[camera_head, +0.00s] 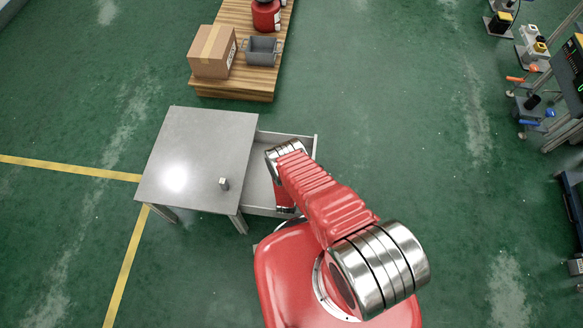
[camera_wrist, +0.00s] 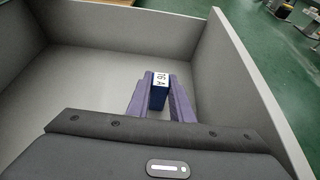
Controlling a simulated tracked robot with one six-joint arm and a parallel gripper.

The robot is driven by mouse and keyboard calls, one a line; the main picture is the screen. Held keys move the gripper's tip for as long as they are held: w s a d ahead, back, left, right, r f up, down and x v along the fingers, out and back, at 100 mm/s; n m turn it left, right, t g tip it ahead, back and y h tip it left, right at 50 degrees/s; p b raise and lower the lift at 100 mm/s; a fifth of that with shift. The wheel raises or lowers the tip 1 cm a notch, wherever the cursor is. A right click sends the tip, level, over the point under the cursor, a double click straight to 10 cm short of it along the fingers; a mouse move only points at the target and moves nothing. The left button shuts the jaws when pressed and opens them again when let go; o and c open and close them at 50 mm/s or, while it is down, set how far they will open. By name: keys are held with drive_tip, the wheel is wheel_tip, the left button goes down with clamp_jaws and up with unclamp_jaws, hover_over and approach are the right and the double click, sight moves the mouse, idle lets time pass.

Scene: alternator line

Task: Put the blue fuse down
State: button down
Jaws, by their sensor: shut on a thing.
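The blue fuse (camera_wrist: 159,95) has a white top label reading "16 A". In the wrist view it is between the two purple fingers of my gripper (camera_wrist: 159,88), which is shut on it. The gripper and fuse are inside the open grey drawer (camera_wrist: 90,65), near its right wall in that view. I cannot tell whether the fuse touches the drawer floor. In the head view the drawer (camera_head: 258,190) extends from the right side of the grey table (camera_head: 200,150). My arm hides the gripper and the fuse there.
A small metal block (camera_head: 224,184) stands on the table's near right part. The rest of the tabletop is clear. A wooden pallet (camera_head: 240,88) behind carries a cardboard box (camera_head: 211,52), a grey bin (camera_head: 262,52) and a red container (camera_head: 266,16). The visible drawer floor looks empty.

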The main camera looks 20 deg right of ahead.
drive_tip(key=c, duration=1.6)
unclamp_jaws()
drive_tip(key=shift+o, duration=0.2)
drive_tip(key=v, duration=1.2)
drive_tip(key=shift+r, duration=0.1)
